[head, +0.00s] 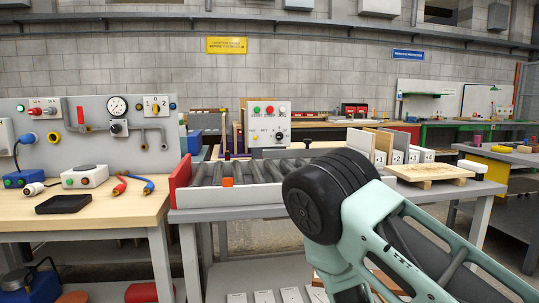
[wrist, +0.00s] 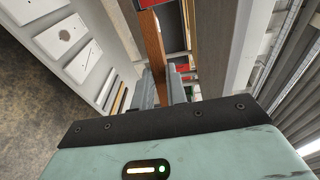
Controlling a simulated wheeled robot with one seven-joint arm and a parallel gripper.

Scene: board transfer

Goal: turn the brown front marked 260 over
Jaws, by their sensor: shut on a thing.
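My gripper (wrist: 166,88) shows in the wrist view, shut on a narrow brown board (wrist: 151,40). The board is seen nearly edge-on and runs up the picture from between the fingers. No 260 mark is readable on it. In the head view my arm hides the gripper. A brown piece (head: 385,279) shows through and beside my arm below the bench level; I cannot tell for certain that it is the same board.
White panels (head: 290,295) lie on the low shelf. A workbench (head: 95,216) stands left.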

